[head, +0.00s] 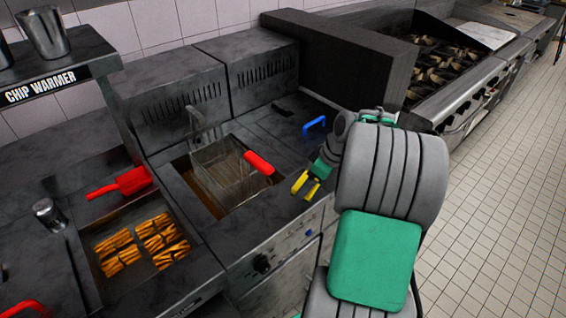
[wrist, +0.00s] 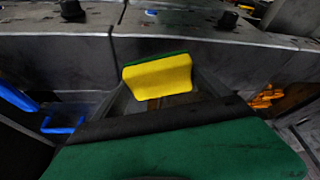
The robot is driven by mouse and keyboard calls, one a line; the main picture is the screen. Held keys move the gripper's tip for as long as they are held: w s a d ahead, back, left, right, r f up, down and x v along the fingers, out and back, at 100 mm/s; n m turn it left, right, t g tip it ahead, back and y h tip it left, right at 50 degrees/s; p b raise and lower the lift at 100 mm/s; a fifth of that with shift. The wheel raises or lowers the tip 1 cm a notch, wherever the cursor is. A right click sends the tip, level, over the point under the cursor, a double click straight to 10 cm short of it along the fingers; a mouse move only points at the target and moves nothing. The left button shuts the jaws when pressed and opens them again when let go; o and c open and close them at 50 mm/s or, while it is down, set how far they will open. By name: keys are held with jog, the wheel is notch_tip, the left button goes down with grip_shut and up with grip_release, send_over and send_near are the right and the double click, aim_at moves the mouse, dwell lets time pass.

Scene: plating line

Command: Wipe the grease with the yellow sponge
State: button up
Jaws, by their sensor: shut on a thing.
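The yellow sponge (wrist: 158,77), with a green edge, is held between the fingers of my gripper (wrist: 160,92) in the wrist view. In the head view my gripper (head: 307,186) is over the front right part of the fryer top, and the yellow of the sponge (head: 314,191) shows at its fingers. I cannot tell whether the sponge touches the surface. A brownish patch shows just below the sponge in the wrist view; I cannot tell if it is grease. No grease is clear in the head view.
A fryer basket (head: 218,175) with a red handle (head: 258,163) sits left of my gripper. A blue handle (head: 314,124) lies behind it. Fries (head: 140,245) fill a tray at left, near a red scoop (head: 122,183). A dark partition (head: 345,60) and a stove (head: 440,70) stand to the right.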

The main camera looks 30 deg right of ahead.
jog(key=shift+r+p, duration=0.75)
jog(key=shift+r, duration=0.85)
jog(key=shift+w+a, duration=0.1)
